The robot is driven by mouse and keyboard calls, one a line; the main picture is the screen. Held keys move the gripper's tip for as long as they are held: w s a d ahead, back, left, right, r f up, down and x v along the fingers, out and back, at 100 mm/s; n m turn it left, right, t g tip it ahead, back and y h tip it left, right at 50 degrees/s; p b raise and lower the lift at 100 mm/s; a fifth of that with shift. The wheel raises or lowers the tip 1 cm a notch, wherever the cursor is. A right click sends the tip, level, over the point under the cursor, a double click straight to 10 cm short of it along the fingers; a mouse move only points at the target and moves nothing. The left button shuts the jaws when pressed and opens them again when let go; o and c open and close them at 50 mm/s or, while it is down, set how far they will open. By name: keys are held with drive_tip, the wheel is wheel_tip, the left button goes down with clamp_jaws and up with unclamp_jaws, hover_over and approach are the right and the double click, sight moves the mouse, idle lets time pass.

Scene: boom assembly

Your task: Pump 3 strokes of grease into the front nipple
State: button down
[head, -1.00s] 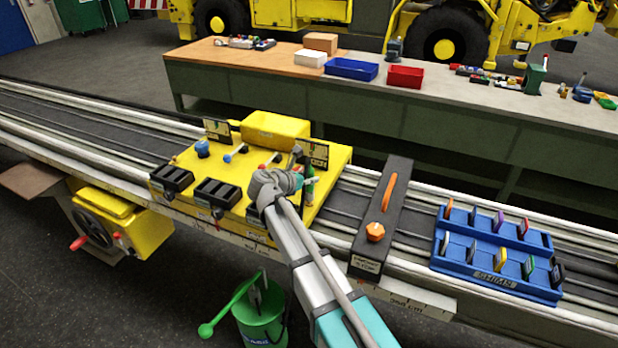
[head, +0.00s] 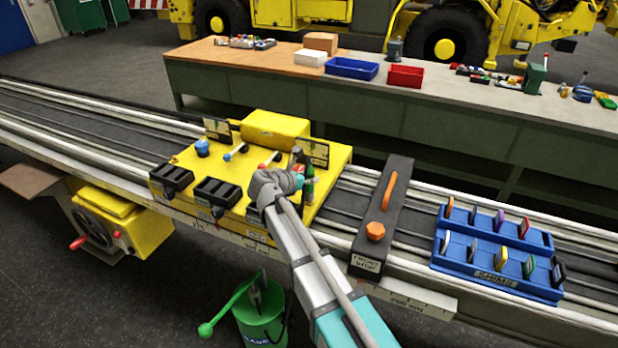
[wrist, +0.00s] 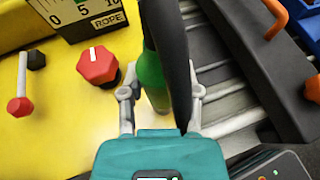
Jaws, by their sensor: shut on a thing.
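My gripper (head: 302,182) is over the right end of the yellow block (head: 228,166). In the wrist view its fingers (wrist: 162,98) are shut on a green cylindrical piece (wrist: 150,72) with a black hose-like part beside it. The green piece (head: 309,190) also shows upright in the head view. Its lower end is hidden, so I cannot tell what it touches. A green grease bucket (head: 262,326) with a green lever (head: 228,307) stands on the floor in front of the rail. I cannot make out the front nipple.
A red hexagonal knob (wrist: 97,66) and a ROPE gauge plate (wrist: 88,18) are left of my gripper. A dark bar with an orange handle (head: 389,191) crosses the rails to the right. A blue shim rack (head: 492,284) lies farther right. A workbench (head: 420,112) stands behind.

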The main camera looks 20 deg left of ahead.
drive_tip(key=shift+f+b, duration=0.55)
drive_tip(key=shift+c, duration=1.2)
unclamp_jaws()
drive_tip(key=shift+r, duration=0.15)
